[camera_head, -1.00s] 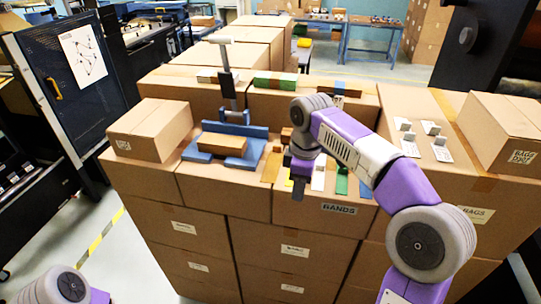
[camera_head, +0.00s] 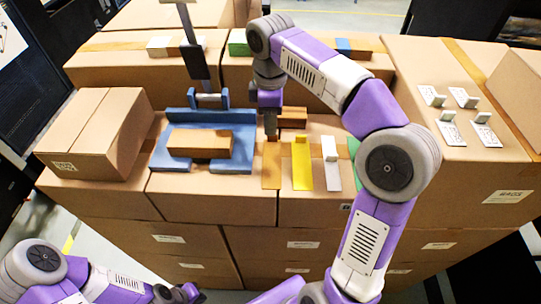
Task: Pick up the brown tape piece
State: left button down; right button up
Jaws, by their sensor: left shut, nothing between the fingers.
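The brown tape piece (camera_head: 271,172) is a flat tan strip lying on a carton, at the left end of a row of coloured strips. A yellow strip (camera_head: 302,172) and a white strip (camera_head: 332,174) lie to its right. My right gripper (camera_head: 270,133) points down at the far end of the brown piece; I cannot tell whether it touches it or how far its fingers are apart. My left gripper (camera_head: 192,293) is low at the bottom left, shut and empty, away from the strips.
A blue fixture (camera_head: 160,152) holding a brown block (camera_head: 198,144) stands left of the strips, with a lever above it. A closed carton (camera_head: 95,135) is further left. White brackets (camera_head: 450,133) stand at the right. My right forearm partly hides a green strip (camera_head: 353,148).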

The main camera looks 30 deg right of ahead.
aim_at(273, 141)
jog(key=f, duration=0.2)
jog(key=f+b, duration=0.1)
jog(key=f, duration=0.1)
jog(key=shift+s+d+f, duration=0.15)
jog(key=shift+s+d, duration=0.05)
grip_shut()
